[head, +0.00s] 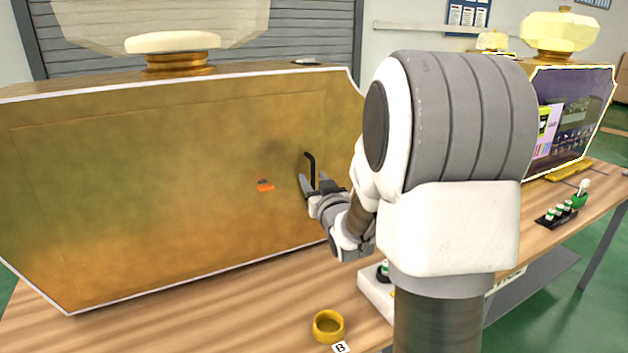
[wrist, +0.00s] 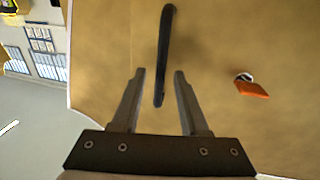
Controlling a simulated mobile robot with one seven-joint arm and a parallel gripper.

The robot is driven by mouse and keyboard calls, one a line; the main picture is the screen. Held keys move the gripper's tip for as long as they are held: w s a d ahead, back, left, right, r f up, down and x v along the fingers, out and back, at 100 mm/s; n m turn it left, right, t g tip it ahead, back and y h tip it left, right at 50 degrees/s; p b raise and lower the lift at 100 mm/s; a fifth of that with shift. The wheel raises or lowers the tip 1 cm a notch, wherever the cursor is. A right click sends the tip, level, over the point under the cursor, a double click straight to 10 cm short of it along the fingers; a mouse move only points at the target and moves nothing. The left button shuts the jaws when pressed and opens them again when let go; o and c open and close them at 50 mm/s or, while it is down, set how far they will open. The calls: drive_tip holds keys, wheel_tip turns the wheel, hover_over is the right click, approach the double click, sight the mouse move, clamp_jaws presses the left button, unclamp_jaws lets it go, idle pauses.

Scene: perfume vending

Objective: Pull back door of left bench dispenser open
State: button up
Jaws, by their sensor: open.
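The left bench dispenser (head: 150,170) is a large gold perfume-bottle-shaped case on the wooden bench, its back door (head: 180,190) facing me and looking flush with the case. A black bar handle (head: 310,168) stands on the door's right side. My gripper (head: 315,187) is at this handle, reaching in from the right. In the wrist view my gripper (wrist: 160,73) is open, with the handle (wrist: 164,60) between and ahead of the two fingers; the handle's lower end reaches between the fingertips. I cannot tell whether either finger touches it. An orange key or latch piece (head: 265,185) sits left of the handle; it also shows in the wrist view (wrist: 252,88).
A gold ring-shaped cup (head: 328,326) stands on the bench (head: 230,315) in front, near a "B" label (head: 341,347). A second dispenser (head: 575,120) stands at the right, with a black rack of small bottles (head: 556,216) before it. My arm hides the bench middle.

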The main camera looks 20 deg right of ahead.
clamp_jaws()
idle(1.3)
